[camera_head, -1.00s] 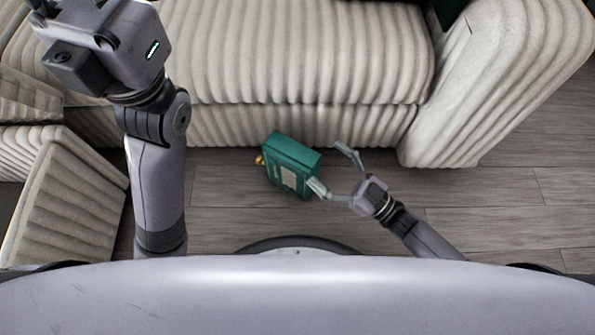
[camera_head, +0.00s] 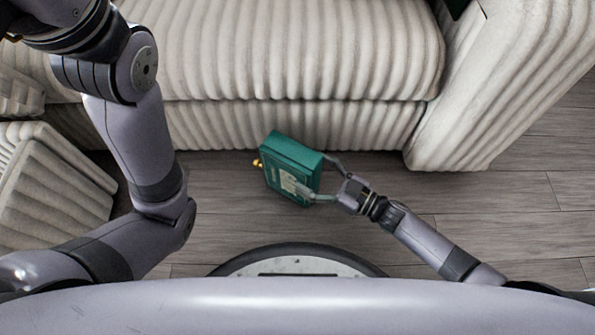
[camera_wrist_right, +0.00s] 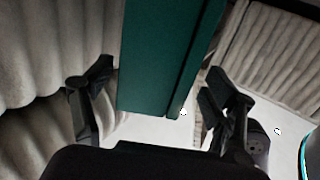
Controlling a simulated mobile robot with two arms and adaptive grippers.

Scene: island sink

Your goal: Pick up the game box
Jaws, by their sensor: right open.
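The game box is a dark green box (camera_head: 291,160) standing on the floor in front of the couch, with a pale label on its near face and a small yellow thing at its left side. My right gripper (camera_head: 328,179) is at the box's right end, its fingers open on either side of it. In the right wrist view the green box (camera_wrist_right: 165,60) stands between the two open dark fingers (camera_wrist_right: 160,100), with a gap on each side. My left arm comes in at the left of the head view, but its gripper is out of the picture.
A cream ribbed couch (camera_head: 290,60) stands just behind the box, its armrest (camera_head: 500,90) at the right. Another ribbed cream piece (camera_head: 55,185) is at the left. Wooden floor (camera_head: 500,205) is clear to the right.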

